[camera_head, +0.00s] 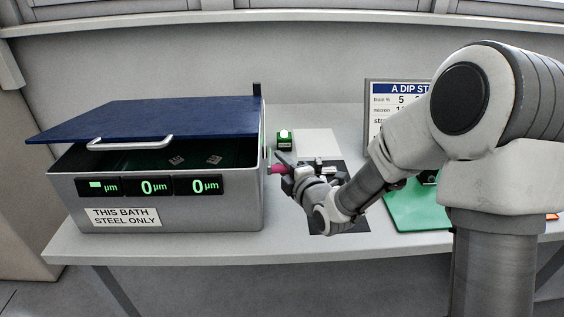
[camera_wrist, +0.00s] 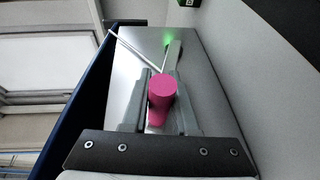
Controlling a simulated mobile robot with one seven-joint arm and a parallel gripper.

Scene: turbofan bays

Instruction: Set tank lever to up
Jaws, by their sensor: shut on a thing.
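The tank lever has a pink knob (camera_head: 278,169) on the right side wall of the metal tank (camera_head: 215,220). My gripper (camera_head: 285,168) reaches it from the right, and its jaws are shut on the knob. In the wrist view the pink knob (camera_wrist: 162,95) sits between the two grey fingers of my gripper (camera_wrist: 160,108). A grey bar (camera_wrist: 173,55) shows beyond the knob on the tank wall, close to a green glow. The fingers hide part of the lever, so I cannot tell its exact setting.
The tank's blue lid (camera_head: 160,117) is raised over dark liquid, with two small plates inside. A small box with a green front (camera_head: 284,142) stands behind my gripper. A dip sign (camera_head: 392,95) and a green mat (camera_head: 410,215) are to the right. The grey wall is close behind.

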